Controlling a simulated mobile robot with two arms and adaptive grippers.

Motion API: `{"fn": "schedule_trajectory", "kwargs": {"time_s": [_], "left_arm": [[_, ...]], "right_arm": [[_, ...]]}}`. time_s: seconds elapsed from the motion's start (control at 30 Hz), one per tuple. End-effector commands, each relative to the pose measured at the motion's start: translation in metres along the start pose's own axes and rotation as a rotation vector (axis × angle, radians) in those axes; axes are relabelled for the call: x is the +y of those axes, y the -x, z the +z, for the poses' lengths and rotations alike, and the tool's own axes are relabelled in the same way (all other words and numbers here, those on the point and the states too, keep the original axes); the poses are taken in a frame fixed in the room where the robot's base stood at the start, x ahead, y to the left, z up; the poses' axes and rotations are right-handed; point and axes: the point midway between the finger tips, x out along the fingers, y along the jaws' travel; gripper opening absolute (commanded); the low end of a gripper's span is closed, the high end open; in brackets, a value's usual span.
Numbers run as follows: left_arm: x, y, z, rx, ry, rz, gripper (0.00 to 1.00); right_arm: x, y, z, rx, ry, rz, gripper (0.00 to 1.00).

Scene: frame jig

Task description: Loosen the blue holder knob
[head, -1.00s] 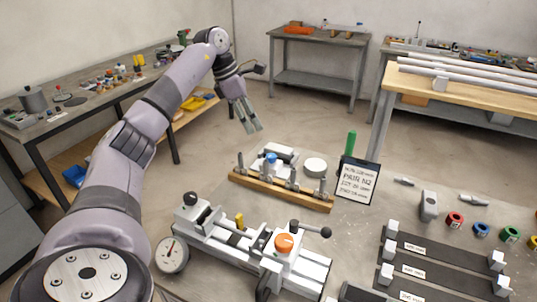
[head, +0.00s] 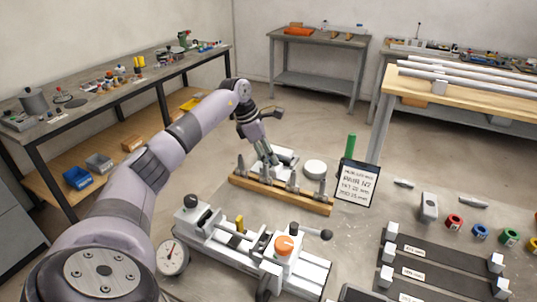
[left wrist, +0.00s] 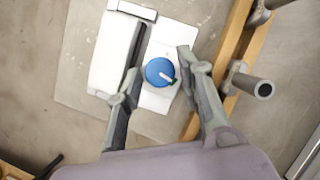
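The blue holder knob (left wrist: 160,72) is round with a white pointer mark tipped green. It sits on a white holder (left wrist: 118,50) in the left wrist view. My left gripper (left wrist: 160,62) is open and pointed down over the holder, one finger on each side of the knob with gaps between. In the head view my left gripper (head: 268,158) is over the holder (head: 288,156) behind the wooden rack and hides the knob. My right gripper is not in view.
A wooden rack (head: 250,186) with several metal posts stands right beside the holder. A white disc (head: 315,167), a sign (head: 357,182) and a green upright (head: 351,145) are to the right. A jig with an orange knob (head: 284,245) and a dial gauge (head: 172,257) stands in front.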

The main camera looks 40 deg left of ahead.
Motion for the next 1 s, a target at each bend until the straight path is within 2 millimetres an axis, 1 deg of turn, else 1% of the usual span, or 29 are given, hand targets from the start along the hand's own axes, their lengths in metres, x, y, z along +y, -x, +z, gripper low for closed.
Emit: {"fn": "schedule_trajectory", "kwargs": {"time_s": [0.03,0.07,0.53,0.77,1.0], "left_arm": [[0.0000,0.0002,0.0001,0.000,0.000,0.000,0.33],[0.0000,0.0002,0.0001,0.000,0.000,0.000,0.31],[0.0001,0.0008,0.0002,0.000,0.000,0.000,0.00],[0.0001,0.0013,0.0002,0.000,0.011,0.006,0.00],[-0.0004,0.0023,0.0002,0.000,0.097,0.043,0.00]], "right_arm": [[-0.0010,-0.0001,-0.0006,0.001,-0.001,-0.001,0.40],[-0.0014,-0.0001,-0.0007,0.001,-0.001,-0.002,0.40],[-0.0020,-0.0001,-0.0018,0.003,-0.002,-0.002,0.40],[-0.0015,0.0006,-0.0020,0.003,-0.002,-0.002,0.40],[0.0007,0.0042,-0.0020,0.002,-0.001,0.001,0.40]]}}
